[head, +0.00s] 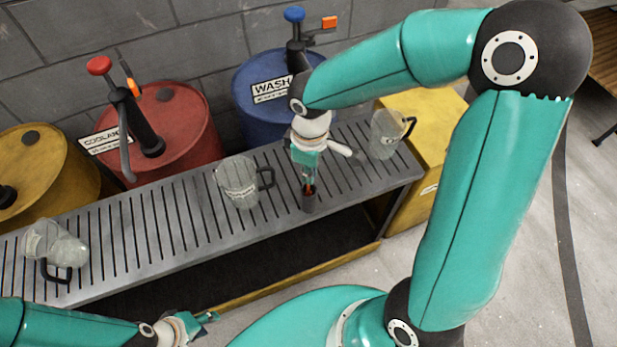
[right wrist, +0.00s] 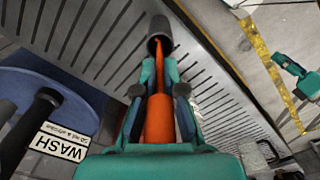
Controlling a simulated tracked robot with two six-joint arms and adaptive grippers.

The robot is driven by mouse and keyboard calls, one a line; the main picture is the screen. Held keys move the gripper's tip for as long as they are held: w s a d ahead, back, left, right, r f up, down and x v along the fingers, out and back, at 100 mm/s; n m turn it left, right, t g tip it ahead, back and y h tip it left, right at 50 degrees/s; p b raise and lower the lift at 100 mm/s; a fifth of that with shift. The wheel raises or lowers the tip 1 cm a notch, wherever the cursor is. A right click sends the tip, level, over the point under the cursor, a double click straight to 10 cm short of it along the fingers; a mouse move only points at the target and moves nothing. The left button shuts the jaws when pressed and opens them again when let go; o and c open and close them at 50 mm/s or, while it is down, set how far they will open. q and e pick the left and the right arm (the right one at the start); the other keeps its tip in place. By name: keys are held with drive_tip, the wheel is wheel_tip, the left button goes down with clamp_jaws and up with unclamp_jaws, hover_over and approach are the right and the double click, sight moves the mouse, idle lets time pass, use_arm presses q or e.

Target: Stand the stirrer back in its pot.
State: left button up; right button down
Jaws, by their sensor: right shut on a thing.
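The stirrer is orange, with a thick handle and a thin rod, and shows best in the right wrist view (right wrist: 160,120). My right gripper (head: 309,182) is shut on its handle, above the rack's front edge. The pot (head: 309,201) is a small dark grey cylinder standing on the slatted rack, directly below the gripper; it also shows in the right wrist view (right wrist: 159,27). The rod's end reaches the pot's mouth; how deep it sits inside I cannot tell. My left gripper (head: 210,318) is open and empty, low in front of the rack.
A clear jug (head: 238,182) stands just left of the pot, another (head: 386,134) to its right, and a third (head: 56,246) lies at the rack's left end. Red (head: 170,120), blue (head: 262,88) and yellow (head: 45,170) drums stand behind the slatted rack (head: 150,232).

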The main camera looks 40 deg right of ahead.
sight(309, 193)
drive_tip(key=shift+f, duration=1.45)
drive_tip(key=c, duration=1.7)
unclamp_jaws()
drive_tip(key=shift+f, duration=0.15)
drive_tip(key=o, duration=0.4)
drive_tip(key=shift+o, duration=0.2)
drive_tip(key=shift+r, duration=0.4)
wheel_tip(309, 193, up, 12)
drive_tip(key=shift+f+p, duration=0.2)
drive_tip(key=shift+p, duration=0.25)
